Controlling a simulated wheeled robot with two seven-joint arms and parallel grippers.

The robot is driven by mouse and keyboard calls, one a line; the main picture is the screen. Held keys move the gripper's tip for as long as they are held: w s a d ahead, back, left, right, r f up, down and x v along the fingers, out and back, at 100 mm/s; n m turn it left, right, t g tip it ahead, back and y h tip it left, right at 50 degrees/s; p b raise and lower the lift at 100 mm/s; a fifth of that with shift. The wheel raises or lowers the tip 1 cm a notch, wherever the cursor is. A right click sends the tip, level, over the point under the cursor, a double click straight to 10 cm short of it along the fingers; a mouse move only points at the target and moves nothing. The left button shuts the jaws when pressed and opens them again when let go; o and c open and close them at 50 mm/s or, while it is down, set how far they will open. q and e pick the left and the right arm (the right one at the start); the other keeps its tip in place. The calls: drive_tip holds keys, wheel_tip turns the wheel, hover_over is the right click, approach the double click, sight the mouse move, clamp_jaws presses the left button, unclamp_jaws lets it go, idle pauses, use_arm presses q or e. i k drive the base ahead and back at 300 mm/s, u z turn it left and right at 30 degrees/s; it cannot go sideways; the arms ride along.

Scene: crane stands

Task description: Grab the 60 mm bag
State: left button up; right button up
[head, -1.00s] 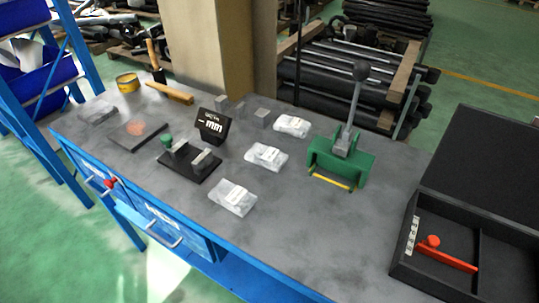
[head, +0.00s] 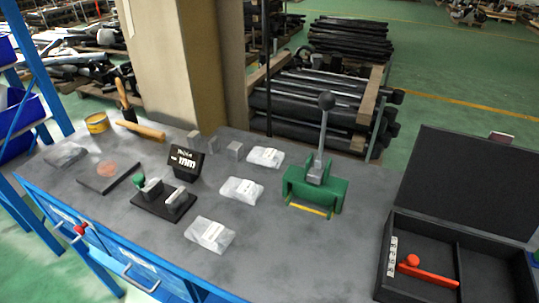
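Three clear plastic bags with white labels lie in a slanting row on the grey workbench (head: 290,262). The near bag (head: 210,235) lies toward the front edge, the middle bag (head: 241,191) behind it, and the far bag (head: 265,157) at the back, left of a green press. The label print is too small to read, so I cannot tell which bag is 60 mm. Neither of my grippers is in view.
The green lever press (head: 315,190) stands right of the bags. A black display (head: 186,160) and black fixture (head: 163,203) stand left. An open black case (head: 425,262) with a red tool (head: 428,273) is at right. Bare bench lies in front of the press.

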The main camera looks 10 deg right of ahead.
sight(246, 191)
drive_tip(key=k, duration=0.5)
drive_tip(key=u, duration=2.45)
drive_tip(key=i, duration=1.95)
drive_tip(key=z, duration=3)
